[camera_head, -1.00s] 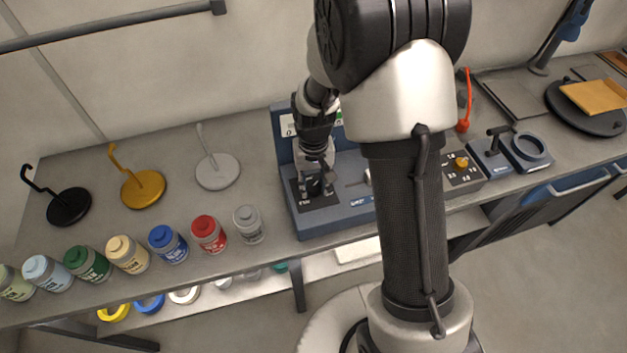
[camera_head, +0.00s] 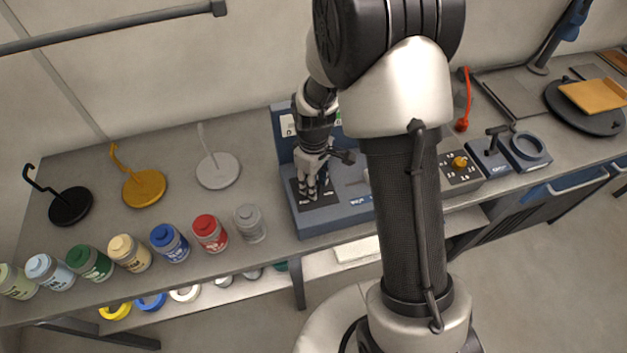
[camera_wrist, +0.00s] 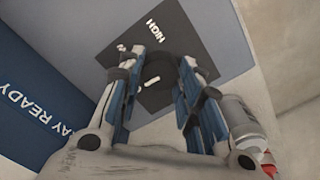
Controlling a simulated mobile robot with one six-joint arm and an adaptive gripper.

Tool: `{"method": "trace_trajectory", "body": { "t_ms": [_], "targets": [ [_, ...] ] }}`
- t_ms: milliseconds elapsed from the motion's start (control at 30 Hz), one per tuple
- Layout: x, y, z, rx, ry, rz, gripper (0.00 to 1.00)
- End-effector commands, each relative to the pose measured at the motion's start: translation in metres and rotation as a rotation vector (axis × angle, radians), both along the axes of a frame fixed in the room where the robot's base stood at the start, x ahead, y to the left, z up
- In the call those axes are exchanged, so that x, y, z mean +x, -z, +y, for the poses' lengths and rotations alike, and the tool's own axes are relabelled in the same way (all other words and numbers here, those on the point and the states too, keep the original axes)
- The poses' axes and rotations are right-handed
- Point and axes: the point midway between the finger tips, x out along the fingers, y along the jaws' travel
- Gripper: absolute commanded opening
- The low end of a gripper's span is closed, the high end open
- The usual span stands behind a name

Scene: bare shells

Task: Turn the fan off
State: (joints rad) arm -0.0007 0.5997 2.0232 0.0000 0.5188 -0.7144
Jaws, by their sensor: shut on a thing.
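The blue-grey control unit (camera_head: 344,216) stands on the bench with a black dial plate (camera_head: 326,200) at its left end. The plate also shows in the wrist view (camera_wrist: 196,48), with the word HIGH on it and a second label partly hidden. A round dark knob (camera_wrist: 155,67) with a short white mark sits on the plate. My gripper (camera_head: 314,191) points down over the plate. In the wrist view its two fingers (camera_wrist: 158,82) are on either side of the knob, shut on it. I cannot tell which label the mark points to.
Several paint jars (camera_head: 210,233) and three hook stands (camera_head: 144,188) are to the left. To the right are a box with a yellow knob (camera_head: 461,163) and a lever box (camera_head: 491,152). A wall is behind the bench.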

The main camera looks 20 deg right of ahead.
Motion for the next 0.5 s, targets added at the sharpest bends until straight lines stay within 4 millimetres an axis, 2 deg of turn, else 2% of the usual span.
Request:
{"method": "trace_trajectory", "body": {
  "t_ms": [500],
  "targets": [
    [0.0004, -0.0002, 0.0000, 0.000, -0.088, -0.001, 0.09]
  ]
}}
